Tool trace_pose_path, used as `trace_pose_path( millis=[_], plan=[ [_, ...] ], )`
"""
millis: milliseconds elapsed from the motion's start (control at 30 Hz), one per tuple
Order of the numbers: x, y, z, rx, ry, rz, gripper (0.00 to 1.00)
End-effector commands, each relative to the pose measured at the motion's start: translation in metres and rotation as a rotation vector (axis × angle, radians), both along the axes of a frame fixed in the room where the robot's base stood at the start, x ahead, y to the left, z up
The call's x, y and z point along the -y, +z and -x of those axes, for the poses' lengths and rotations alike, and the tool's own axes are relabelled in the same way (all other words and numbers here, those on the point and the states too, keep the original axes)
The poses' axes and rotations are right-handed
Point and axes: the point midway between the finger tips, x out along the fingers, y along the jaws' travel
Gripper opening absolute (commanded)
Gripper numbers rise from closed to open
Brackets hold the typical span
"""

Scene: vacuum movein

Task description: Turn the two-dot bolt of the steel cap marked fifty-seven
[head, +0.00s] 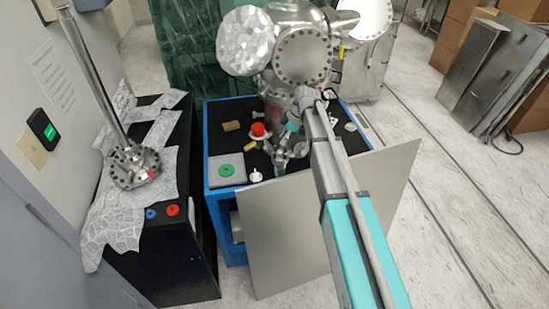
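A steel chamber (284,98) stands at the back of the blue-framed cart (211,143). A round steel cap (302,56) with a ring of bolts faces me on its front. I cannot read any number or dot marks, so I cannot tell whether it is the cap marked fifty-seven or which bolt has two dots. My gripper (281,160) hangs low over the cart's dark top, in front of the chamber and below this cap, apart from it. It is small and partly lost against the steel behind, so whether its fingers are open or shut is unclear.
On the cart are a red-topped piece (258,130), a brown block (231,126), a grey plate with a green ring (226,171) and a small white part (255,176). A large grey panel (285,240) leans in front. A tall steel tube (95,75) stands left.

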Motion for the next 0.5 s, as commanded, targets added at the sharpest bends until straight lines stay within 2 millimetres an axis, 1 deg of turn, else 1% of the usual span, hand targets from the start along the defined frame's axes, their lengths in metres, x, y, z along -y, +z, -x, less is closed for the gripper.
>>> trace_pose_path(
  millis=[33, 500],
  plan=[
    [-0.002, -0.008, 0.000, 0.000, 0.000, 0.000, 0.35],
    [-0.017, -0.044, 0.001, 0.001, 0.002, 0.000, 0.35]
  ],
)
